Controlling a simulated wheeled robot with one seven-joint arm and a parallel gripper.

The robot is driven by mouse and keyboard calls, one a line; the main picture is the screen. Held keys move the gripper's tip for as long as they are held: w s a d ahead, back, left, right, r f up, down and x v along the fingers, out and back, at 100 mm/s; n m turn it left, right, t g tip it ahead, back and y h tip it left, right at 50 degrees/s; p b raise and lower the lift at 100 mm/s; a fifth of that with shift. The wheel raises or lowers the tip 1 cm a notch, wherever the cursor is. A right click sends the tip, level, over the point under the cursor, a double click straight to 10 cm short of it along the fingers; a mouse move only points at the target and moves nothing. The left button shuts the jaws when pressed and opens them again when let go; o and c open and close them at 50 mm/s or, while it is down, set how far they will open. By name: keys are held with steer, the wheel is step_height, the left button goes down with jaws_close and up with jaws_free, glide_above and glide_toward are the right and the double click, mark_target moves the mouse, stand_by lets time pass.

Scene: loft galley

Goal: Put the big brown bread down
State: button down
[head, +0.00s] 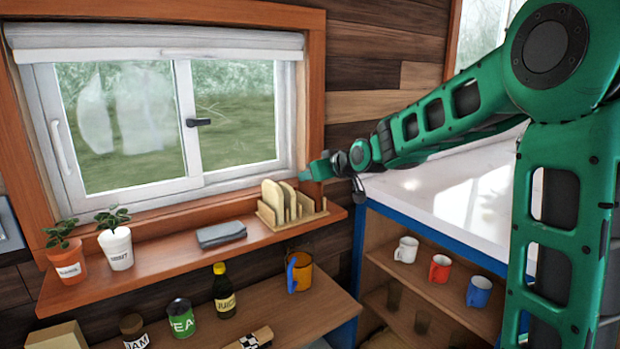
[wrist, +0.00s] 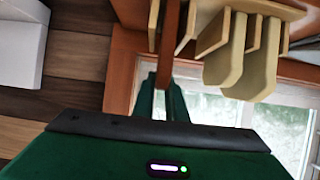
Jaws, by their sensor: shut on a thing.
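My gripper (head: 308,174) is at the right end of the window ledge, above and beside a pale wooden rack (head: 312,215). In the wrist view my gripper (wrist: 164,88) is shut on a thin reddish-brown slab, the big brown bread (wrist: 170,45), seen edge-on. The slab reaches up between pale dividers of the rack (wrist: 210,40). I cannot tell whether it touches the rack. In the head view I cannot make it out against the brown window frame. Two pale bread slices (head: 272,196) stand upright in the rack's left part.
The ledge (head: 180,257) also holds a grey case (head: 221,234) and two potted plants (head: 117,245). A lower counter (head: 315,302) holds a juice bottle (head: 224,292), jars and an orange mug (head: 303,270). Mugs (head: 406,250) stand on a shelf at right, under a white worktop (head: 440,190).

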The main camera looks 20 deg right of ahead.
steer(key=c, duration=1.8)
jaws_free()
steer(key=shift+o, duration=0.2)
steer(key=v, duration=1.2)
steer(key=s+d+f+m+g+h, duration=0.1)
steer(key=s+d+f+m+g, duration=0.1)
steer(key=s+d+f, duration=0.4)
steer(key=s+d+f+m+g+h, duration=0.2)
steer(key=s+f, duration=0.1)
steer(key=s, duration=0.4)
steer(key=s+d+f+m+g+h, duration=0.1)
steer(key=s+d+f+g, duration=0.3)
steer(key=s, duration=0.3)
steer(key=s+d+f+m+g, duration=0.1)
steer(key=s+f+m+g, duration=0.1)
steer(key=s, duration=0.8)
steer(key=s+d+f+m+g, duration=0.1)
steer(key=s+f+m+g, duration=0.1)
steer(key=s, duration=0.8)
step_height(320, 180, down, 3)
steer(key=shift+d+r+m, duration=0.15)
steer(key=shift+r+m, duration=0.05)
steer(key=shift+m, duration=0.3)
